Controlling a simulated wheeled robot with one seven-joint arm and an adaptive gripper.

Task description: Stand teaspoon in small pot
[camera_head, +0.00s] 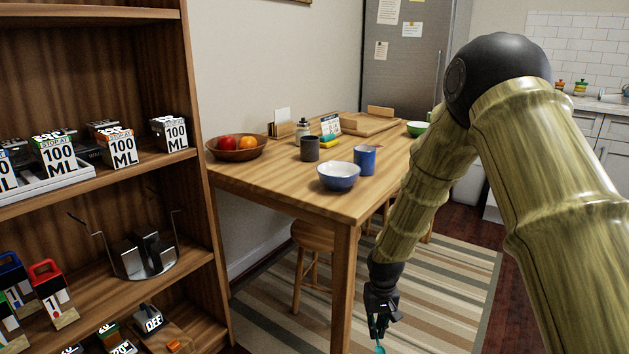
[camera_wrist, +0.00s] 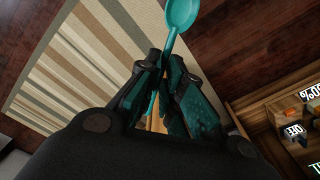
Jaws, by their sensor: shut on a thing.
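A teal teaspoon (camera_wrist: 182,14) is held in my gripper (camera_wrist: 160,68), its bowl sticking out past the fingertips and its handle running back between the fingers. In the head view my gripper (camera_head: 381,322) hangs low over the floor in front of the table, pointing down, and the spoon's end (camera_head: 380,349) shows just under it. A small dark grey pot or cup (camera_head: 310,149) stands upright on the table; I cannot tell for sure that it is the small pot. My gripper is well apart from it, lower and to the right.
The wooden table (camera_head: 270,180) also bears a blue mug (camera_head: 365,160), a blue bowl (camera_head: 338,177), a fruit bowl (camera_head: 234,152) and a green bowl (camera_head: 417,129). A stool (camera_head: 311,240) is under it. A wooden shelf unit (camera_head: 200,190) with several boxes stands at left. Striped rug (camera_head: 450,290) lies below.

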